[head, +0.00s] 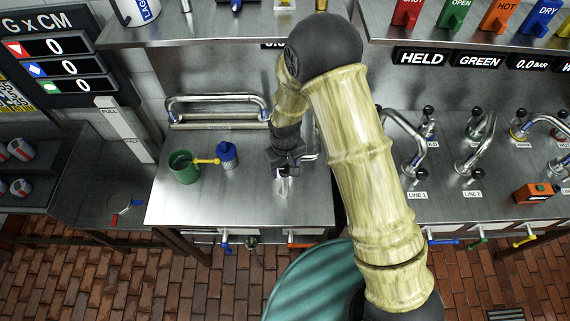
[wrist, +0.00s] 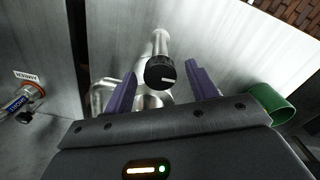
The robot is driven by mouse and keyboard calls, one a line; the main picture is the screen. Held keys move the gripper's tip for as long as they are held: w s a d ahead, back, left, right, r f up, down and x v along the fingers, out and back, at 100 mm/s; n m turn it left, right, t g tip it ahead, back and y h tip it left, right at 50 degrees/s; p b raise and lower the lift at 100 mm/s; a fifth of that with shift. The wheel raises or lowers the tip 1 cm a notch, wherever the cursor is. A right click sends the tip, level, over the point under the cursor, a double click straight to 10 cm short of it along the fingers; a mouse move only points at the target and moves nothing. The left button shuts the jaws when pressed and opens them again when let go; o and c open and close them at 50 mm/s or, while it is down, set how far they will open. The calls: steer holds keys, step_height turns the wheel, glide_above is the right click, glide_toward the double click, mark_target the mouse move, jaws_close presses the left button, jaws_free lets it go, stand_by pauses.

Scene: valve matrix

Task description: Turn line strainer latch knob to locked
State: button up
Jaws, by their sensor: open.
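The latch knob (wrist: 160,72) is black and round with a white line on its face pointing to the right in the wrist view. It sits on a silver metal pipe fitting (wrist: 159,42). My gripper (wrist: 162,78) is open, with one purple finger on each side of the knob and a visible gap to both. In the head view my gripper (head: 284,168) is over the right part of the left steel bench, and it and my arm hide the knob. I cannot tell how deep the fingers reach around the knob.
Bent pipes (head: 475,142) with black knobs stand on the right bench. The bench's front left is clear.

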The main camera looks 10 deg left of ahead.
mark_target(285, 168)
steer(key=c, duration=1)
steer(key=shift+f+m+b, duration=0.1)
steer(key=shift+m+b, duration=0.2)
steer(key=shift+b, duration=0.15)
steer(key=o, duration=1)
step_height(285, 168, up, 18)
steer(key=b, duration=0.5)
steer(key=shift+f, duration=0.15)
